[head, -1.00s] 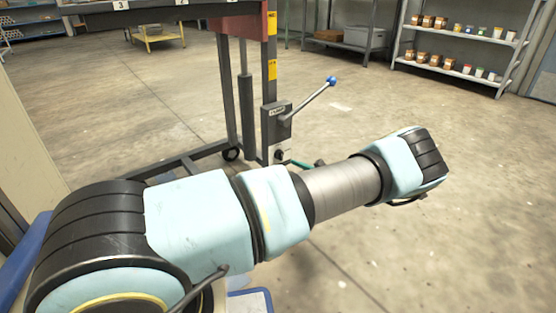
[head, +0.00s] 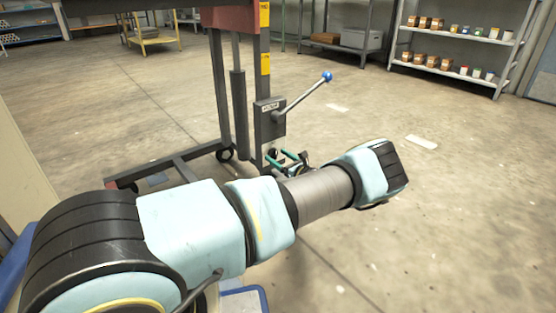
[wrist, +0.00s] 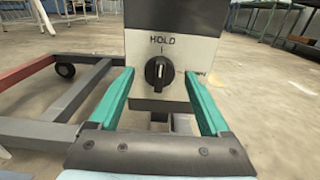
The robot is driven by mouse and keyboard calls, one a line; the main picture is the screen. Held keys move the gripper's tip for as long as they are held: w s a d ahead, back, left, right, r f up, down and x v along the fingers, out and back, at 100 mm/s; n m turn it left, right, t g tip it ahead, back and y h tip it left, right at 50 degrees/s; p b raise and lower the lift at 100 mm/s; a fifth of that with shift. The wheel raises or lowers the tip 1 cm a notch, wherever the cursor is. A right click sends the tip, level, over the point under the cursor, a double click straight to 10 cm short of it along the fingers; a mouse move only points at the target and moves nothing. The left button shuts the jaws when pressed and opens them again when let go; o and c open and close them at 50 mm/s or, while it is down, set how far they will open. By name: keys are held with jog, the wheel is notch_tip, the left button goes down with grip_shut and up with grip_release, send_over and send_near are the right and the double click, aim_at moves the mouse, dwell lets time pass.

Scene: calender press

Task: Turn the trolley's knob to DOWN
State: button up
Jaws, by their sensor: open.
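The trolley's knob (wrist: 158,74) is black and round with a white mark pointing up to the word HOLD. It sits on a pale plate (wrist: 204,52) below a dark box. Small lettering right of the knob is partly covered by a finger; any label on the left is hidden. My gripper (wrist: 158,72) is open, its two teal fingers on either side of the knob with gaps to it. Contact is not visible. In the head view my gripper (head: 285,158) is low beside the trolley's post (head: 257,90).
A lever with a blue ball (head: 327,77) sticks out from the trolley's dark box (head: 269,120), above my gripper. The trolley's base legs (head: 160,172) run low to the left. Shelves (head: 455,45) stand far back. The floor at right is clear.

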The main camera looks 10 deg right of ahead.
jog(key=shift+w+a, duration=0.1)
jog(key=shift+w, duration=0.05)
grip_shut()
dwell(0.6)
